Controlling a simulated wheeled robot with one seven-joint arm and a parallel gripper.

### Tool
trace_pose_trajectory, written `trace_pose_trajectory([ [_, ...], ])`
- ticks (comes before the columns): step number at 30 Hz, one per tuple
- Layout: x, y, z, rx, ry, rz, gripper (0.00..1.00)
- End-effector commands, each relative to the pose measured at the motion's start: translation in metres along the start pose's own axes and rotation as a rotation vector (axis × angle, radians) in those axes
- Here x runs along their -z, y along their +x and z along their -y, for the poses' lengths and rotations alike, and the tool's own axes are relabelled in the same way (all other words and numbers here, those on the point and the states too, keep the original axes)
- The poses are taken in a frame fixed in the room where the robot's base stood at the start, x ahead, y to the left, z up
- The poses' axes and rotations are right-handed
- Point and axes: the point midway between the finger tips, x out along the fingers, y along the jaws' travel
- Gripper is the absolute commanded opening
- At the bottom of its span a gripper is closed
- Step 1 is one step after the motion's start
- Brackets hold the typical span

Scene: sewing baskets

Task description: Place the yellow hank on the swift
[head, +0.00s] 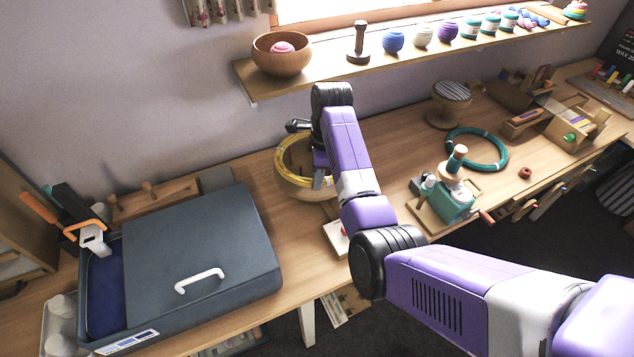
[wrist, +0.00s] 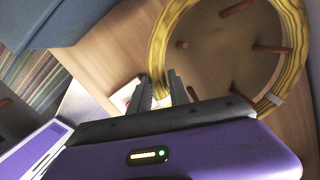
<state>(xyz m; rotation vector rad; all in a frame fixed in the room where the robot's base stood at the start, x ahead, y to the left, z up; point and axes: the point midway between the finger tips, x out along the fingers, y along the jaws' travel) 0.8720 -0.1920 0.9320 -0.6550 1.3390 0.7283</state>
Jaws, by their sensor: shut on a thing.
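The yellow hank (wrist: 158,45) is a ring with a pale tie at its right side in the wrist view. It also shows in the head view (head: 279,161). It lies over the round wooden swift (wrist: 215,60), near its rim, and the swift's short brown pegs show inside the ring. The swift's wooden side shows in the head view (head: 294,190). My gripper (wrist: 164,88) is shut on the hank's near edge; its fingers partly hide that edge. I cannot tell whether the hank rests on the swift or is just above it.
A grey-blue lidded case (head: 205,250) stands left of the swift. A teal hank (head: 499,163) and a teal crank device (head: 452,203) are to the right. A shelf (head: 420,47) with a wooden bowl (head: 282,56) and yarn balls runs above the bench behind my arm.

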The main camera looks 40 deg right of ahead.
Motion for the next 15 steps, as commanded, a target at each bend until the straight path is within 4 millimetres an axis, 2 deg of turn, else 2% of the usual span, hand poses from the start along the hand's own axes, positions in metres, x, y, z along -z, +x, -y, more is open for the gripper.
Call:
trace_pose_trajectory([
  [6, 0.004, 0.028, -0.001, -0.003, 0.001, -0.002, 0.00],
  [14, 0.004, 0.032, -0.001, -0.002, 0.000, -0.001, 0.00],
  [15, 0.005, 0.032, -0.001, -0.002, 0.000, -0.001, 0.31],
])
